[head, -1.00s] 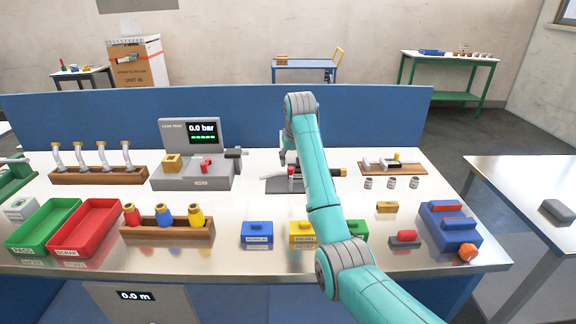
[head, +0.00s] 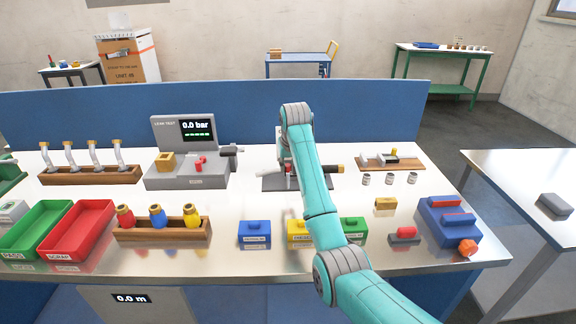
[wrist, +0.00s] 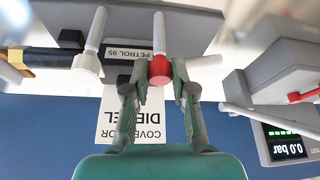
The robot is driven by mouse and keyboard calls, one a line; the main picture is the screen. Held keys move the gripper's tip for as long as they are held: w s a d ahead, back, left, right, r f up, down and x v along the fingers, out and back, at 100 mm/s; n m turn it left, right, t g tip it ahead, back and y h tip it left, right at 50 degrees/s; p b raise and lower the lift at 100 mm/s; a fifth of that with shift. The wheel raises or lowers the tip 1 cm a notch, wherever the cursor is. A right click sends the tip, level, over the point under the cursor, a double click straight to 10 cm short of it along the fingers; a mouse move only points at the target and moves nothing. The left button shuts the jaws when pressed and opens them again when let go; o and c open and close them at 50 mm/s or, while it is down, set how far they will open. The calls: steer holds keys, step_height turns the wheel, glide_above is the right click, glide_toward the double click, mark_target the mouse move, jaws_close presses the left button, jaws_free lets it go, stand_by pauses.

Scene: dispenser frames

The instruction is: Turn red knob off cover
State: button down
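In the wrist view the red knob (wrist: 160,70) sits between the two fingertips of my gripper (wrist: 161,78), with a finger against each side. A white lever rises from the knob. The grey housing (wrist: 120,17) behind it carries a "PETROL 95" label (wrist: 128,52). A white plate (wrist: 133,122) reading "COVER FOR DIESEL" shows partly behind my fingers. A second white lever (wrist: 92,45) stands to the left.
The leak tester (head: 190,176) reading 0.0 bar stands left of the fixture. Green (head: 35,254) and red bins (head: 110,205), a bottle rack (head: 165,238) and small blue (head: 255,241), yellow and green boxes line the front. A wooden board (head: 370,164) lies to the right.

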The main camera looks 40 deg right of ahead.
steer(key=shift+n, duration=0.3)
steer(key=shift+d+n+y, duration=0.15)
steer(key=shift+n+y, duration=0.45)
steer(key=shift+n, duration=0.6)
steer(key=n+y, duration=0.1)
steer(key=n, duration=0.3)
steer(key=shift+n+y, duration=0.3)
steer(key=shift+y, duration=0.1)
steer(key=n, duration=0.2)
steer(key=n+y, duration=0.1)
steer(key=n, duration=0.1)
steer(key=shift+d+n+g+y, duration=0.1)
steer(key=shift+n+g+y, duration=0.2)
steer(key=shift+w+n+g+y, duration=0.1)
steer(key=shift+n+g+y, duration=0.4)
steer(key=shift+n, duration=1.3)
steer(key=c, duration=1)
jaws_free()
steer(key=shift+o, duration=0.2)
